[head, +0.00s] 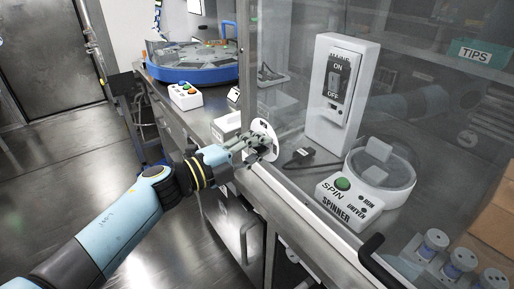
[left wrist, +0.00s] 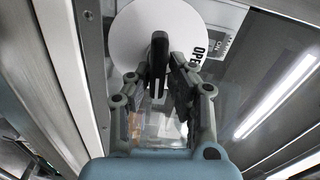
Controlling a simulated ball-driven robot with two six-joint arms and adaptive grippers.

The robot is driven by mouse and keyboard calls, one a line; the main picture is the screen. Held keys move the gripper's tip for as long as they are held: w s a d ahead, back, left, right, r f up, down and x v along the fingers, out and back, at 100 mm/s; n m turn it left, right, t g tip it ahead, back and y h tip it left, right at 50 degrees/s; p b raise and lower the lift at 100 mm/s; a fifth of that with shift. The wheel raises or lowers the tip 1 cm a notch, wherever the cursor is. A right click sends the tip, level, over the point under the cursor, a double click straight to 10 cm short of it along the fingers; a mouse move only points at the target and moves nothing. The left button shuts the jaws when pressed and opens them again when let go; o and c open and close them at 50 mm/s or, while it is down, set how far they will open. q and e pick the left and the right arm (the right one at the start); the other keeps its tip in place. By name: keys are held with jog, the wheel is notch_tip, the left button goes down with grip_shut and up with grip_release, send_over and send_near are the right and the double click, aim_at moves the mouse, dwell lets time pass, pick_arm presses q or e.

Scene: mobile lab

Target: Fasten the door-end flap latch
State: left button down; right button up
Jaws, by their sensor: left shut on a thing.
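The flap latch is a white round plate (head: 268,129) at the door-end corner of the clear enclosure in the head view. In the left wrist view the latch plate (left wrist: 133,35) carries a black turning handle (left wrist: 160,42), which stands about upright in that picture. The lettering "OPEN" shows at the plate's right edge. My left gripper (head: 261,146) reaches it from the left. In the left wrist view my left gripper (left wrist: 160,75) has its fingers shut on the handle, one on each side. My right gripper is not in view.
Behind the clear panel stand a white mains switch box (head: 327,125) and a spinner (head: 345,204) with a green button. A black pull handle (head: 373,258) is at the panel's lower edge. A blue-rimmed round unit (head: 193,75) is at the back. Floor at left is clear.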

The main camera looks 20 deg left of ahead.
pick_arm(q)
jog(key=shift+s+f+m, duration=0.2)
jog(key=shift+f+m, duration=0.4)
jog(key=shift+m, duration=0.1)
jog(key=shift+b, duration=0.3)
jog(key=c, duration=1.4)
grip_release()
jog(key=shift+o, duration=0.4)
jog(key=shift+w+r, duration=0.1)
jog(key=shift+r, duration=0.05)
jog(key=v, duration=1.2)
